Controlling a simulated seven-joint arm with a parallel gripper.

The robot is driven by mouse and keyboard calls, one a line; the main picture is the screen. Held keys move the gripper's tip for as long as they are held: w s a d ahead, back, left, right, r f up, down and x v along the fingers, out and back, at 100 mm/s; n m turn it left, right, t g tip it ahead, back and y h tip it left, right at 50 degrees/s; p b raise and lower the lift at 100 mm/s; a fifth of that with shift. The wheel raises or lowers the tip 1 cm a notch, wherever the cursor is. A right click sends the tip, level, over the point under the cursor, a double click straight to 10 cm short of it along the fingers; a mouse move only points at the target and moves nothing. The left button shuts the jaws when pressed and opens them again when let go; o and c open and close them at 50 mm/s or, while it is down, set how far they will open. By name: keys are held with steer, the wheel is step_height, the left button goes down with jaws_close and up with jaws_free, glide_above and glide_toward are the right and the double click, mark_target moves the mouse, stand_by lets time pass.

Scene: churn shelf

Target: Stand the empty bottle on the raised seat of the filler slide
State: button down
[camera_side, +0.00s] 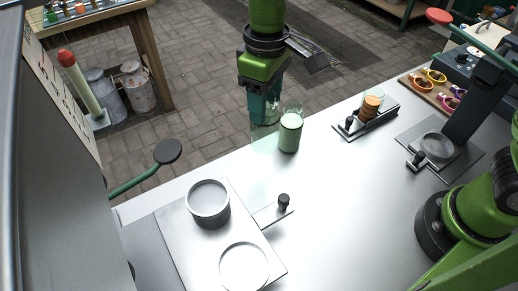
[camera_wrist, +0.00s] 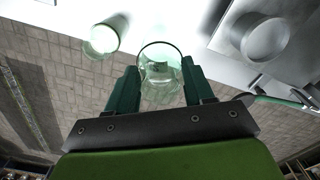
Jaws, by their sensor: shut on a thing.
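My gripper (camera_side: 264,112) is shut on a clear, empty glass bottle (camera_side: 262,134), held roughly upright near the bench's far edge. In the wrist view my gripper (camera_wrist: 160,82) has a green finger on each side of the bottle (camera_wrist: 160,52). Whether its base touches anything is unclear. The apparent filler slide is a flat metal plate (camera_side: 182,245) at the lower left, with a raised round seat (camera_side: 208,205), a flat ring (camera_side: 243,267) and a black-knobbed handle (camera_side: 284,203). The seat looks empty. It also shows upper right in the wrist view (camera_wrist: 264,40).
A bottle with pale green-white contents (camera_side: 290,133) stands just right of the held bottle. A black-ended green lever (camera_side: 166,152) juts near the raised seat. The middle bench is clear.

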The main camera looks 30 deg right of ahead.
step_height(320, 180, up, 15)
steer(key=s+a+f, duration=0.1)
steer(key=s+a, duration=0.2)
steer(key=a, duration=0.5)
steer(key=s+a+f, duration=0.1)
steer(key=s+a, duration=0.3)
steer(key=a, duration=0.4)
step_height(320, 180, down, 8)
steer(key=shift+r+n, duration=0.2)
steer(key=shift+n, duration=0.2)
steer(key=shift+w+d+f, duration=0.1)
steer(key=shift+f, duration=0.05)
steer(key=shift+f, duration=0.6)
stand_by(0.3)
steer(key=shift+f, duration=0.45)
stand_by(0.4)
